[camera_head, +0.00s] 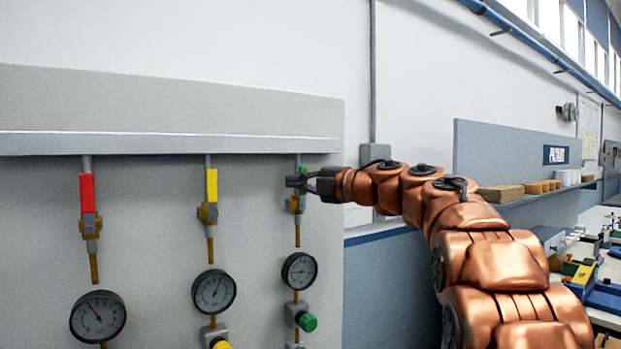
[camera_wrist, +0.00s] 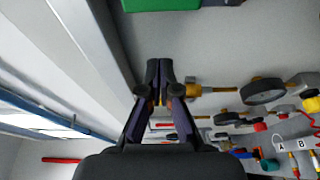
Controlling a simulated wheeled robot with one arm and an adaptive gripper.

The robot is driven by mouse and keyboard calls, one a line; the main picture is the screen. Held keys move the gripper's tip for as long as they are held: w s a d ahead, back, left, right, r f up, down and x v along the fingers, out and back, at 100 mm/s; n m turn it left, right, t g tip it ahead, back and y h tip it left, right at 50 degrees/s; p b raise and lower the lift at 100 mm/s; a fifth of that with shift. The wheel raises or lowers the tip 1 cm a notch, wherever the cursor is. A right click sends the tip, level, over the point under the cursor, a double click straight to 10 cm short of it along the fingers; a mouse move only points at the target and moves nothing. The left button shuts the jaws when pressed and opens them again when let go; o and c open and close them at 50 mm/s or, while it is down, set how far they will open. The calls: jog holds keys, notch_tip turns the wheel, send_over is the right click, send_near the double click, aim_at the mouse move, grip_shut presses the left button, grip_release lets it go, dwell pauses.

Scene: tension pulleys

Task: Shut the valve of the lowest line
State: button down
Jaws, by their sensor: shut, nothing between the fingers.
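Three vertical lines hang on a grey panel in the head view, with a red valve handle (camera_head: 87,193), a yellow valve handle (camera_head: 211,185) and a green valve handle (camera_head: 303,174). The red and yellow handles lie along their pipes. Each line has a round gauge: left (camera_head: 98,316), middle (camera_head: 213,290), right (camera_head: 299,271). The left and right needles lean left, the middle one up and slightly right; exact readings are unclear. My gripper (camera_head: 290,183) is shut and empty at the green valve, partly hiding it; contact is unclear. Its fingertips (camera_wrist: 158,72) also show in the wrist view, beside a green part (camera_wrist: 170,4).
A grey ledge (camera_head: 170,143) runs above the valves. A green knob (camera_head: 307,322) and a yellow knob (camera_head: 222,344) sit below the gauges. A shelf with stacked items (camera_head: 501,193) and a cluttered bench stand at the right.

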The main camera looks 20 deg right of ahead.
jog(key=w, duration=0.1)
jog(key=w+d+p, duration=0.1)
jog(key=w+p, duration=0.1)
jog(key=shift+w+d, duration=0.4)
